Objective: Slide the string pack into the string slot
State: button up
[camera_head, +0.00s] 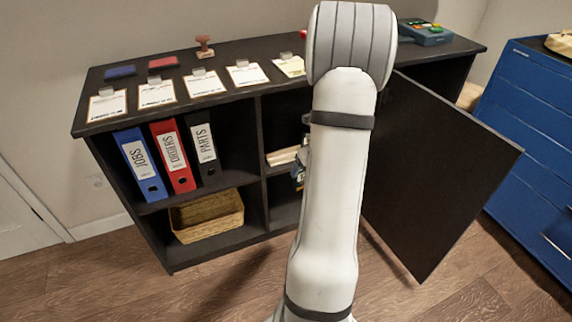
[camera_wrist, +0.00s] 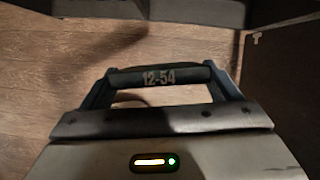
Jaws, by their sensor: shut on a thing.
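The string pack (camera_wrist: 158,76) shows in the wrist view as a dark, narrow bar marked "12-54". My gripper (camera_wrist: 162,84) is shut on it, with one finger at each end of the bar. In the head view my arm hides the pack and most of my gripper; only a small part of the gripper (camera_head: 298,172) shows at the arm's left edge, in front of the cabinet's middle section. Pale flat items (camera_head: 283,157) lie on the middle shelf beside it. I cannot make out which part is the string slot.
The black cabinet (camera_head: 250,222) holds binders (camera_head: 172,157) and a wicker basket (camera_head: 207,216) on the left. Its door (camera_head: 437,170) stands open on the right. Cards, ink pads and a stamp (camera_head: 205,47) lie on top. A blue drawer chest (camera_head: 530,110) stands right. Wooden floor lies in front.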

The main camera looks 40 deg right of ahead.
jog(key=shift+s+d+f+m+h, duration=0.2)
jog(key=shift+s+d+m+h, duration=0.2)
jog(key=shift+s+d+m, duration=0.4)
jog(key=shift+w, duration=0.15)
